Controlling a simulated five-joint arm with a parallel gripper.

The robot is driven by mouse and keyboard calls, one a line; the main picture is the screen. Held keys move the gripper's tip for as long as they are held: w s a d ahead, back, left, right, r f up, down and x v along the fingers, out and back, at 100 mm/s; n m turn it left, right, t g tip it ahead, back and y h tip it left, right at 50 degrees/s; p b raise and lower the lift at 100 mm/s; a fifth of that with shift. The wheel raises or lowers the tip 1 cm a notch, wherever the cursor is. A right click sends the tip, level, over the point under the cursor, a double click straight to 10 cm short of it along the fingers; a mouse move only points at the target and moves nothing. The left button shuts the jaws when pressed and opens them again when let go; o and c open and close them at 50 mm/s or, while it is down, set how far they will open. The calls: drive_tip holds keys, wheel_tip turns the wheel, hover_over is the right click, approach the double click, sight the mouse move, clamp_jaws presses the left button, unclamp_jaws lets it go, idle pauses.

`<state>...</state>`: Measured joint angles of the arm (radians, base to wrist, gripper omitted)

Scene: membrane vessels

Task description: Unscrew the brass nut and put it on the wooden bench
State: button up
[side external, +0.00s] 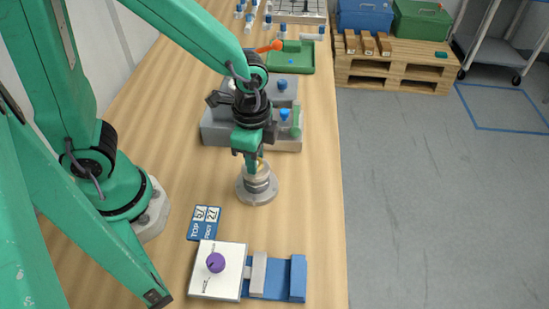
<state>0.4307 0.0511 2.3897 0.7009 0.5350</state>
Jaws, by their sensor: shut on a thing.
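My gripper (252,160) points down over a small grey metal vessel (258,192) with a round flange, which stands upright on the wooden bench (318,215). It is shut on the brass nut (261,163), which shows only as a small yellowish patch at the top of the vessel. My fingers hide most of the nut. I cannot tell whether the nut is still threaded or just clear of the vessel.
Behind are a grey block (218,128) with blue-capped pieces and a green tray (294,58) with an orange-handled tool. In front are a blue number card (205,223), a white plate with a purple knob (215,263) and a blue clamp (277,277). Bare bench lies right of the vessel.

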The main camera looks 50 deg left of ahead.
drive_tip(key=n, duration=0.5)
drive_tip(key=shift+n, duration=0.4)
drive_tip(key=n, duration=0.5)
drive_tip(key=shift+r, duration=0.1)
drive_tip(key=shift+r, duration=0.15)
drive_tip(key=shift+r, duration=1.45)
drive_tip(key=shift+w+a+f+n, duration=0.1)
drive_tip(key=shift+w+a+n, duration=0.1)
drive_tip(key=shift+a+n, duration=0.6)
drive_tip(key=a+f+n, duration=0.1)
drive_tip(key=a+n, duration=0.6)
drive_tip(key=a, duration=0.1)
drive_tip(key=shift+w+n, duration=0.3)
